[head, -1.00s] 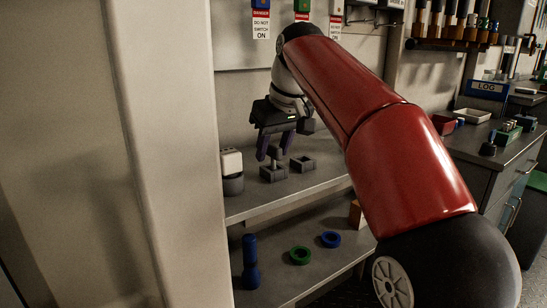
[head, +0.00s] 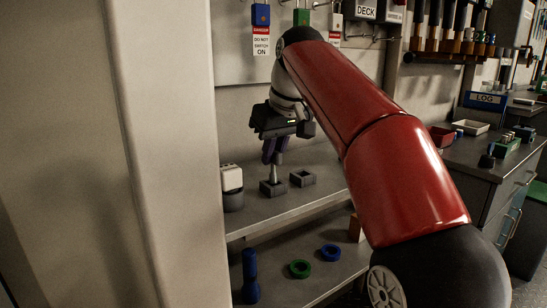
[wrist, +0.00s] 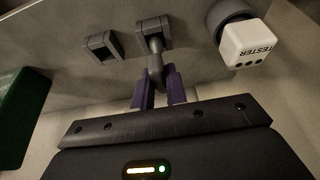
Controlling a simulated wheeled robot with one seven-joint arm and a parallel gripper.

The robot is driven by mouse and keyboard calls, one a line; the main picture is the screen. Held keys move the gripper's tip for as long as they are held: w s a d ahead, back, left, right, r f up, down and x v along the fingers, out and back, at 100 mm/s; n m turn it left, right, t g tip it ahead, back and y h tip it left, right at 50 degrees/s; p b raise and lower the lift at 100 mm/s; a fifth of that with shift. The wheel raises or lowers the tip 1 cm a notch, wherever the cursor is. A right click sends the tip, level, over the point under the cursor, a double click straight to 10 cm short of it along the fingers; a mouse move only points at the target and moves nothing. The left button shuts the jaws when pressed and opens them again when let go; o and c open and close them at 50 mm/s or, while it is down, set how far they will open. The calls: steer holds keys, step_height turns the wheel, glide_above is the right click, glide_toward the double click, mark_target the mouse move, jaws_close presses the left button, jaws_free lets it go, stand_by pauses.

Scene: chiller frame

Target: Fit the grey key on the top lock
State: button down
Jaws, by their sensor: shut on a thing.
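My gripper (head: 273,157) is shut on the grey key (head: 275,173), which points down, roughly upright. The key's lower end is at a square dark holder (head: 272,188) on the upper shelf; whether it is still inside or just above cannot be told. In the wrist view the purple fingers (wrist: 159,88) close on the grey key (wrist: 155,62), with the holder (wrist: 152,30) beyond it. Padlocks hang on the back wall: blue (head: 261,15), green (head: 301,17) and a pale one (head: 335,22). Which is the top lock cannot be told.
A second square holder (head: 302,178), open and empty, stands right of the first. A white tester (head: 232,178) on a dark round base stands left. The lower shelf holds a blue torch-like object (head: 250,275), a green ring (head: 300,268) and a blue ring (head: 330,252). A pale post (head: 165,150) borders the left.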

step_height(320, 180, up, 6)
steer(key=p, duration=0.3)
steer(key=shift+r, duration=0.9)
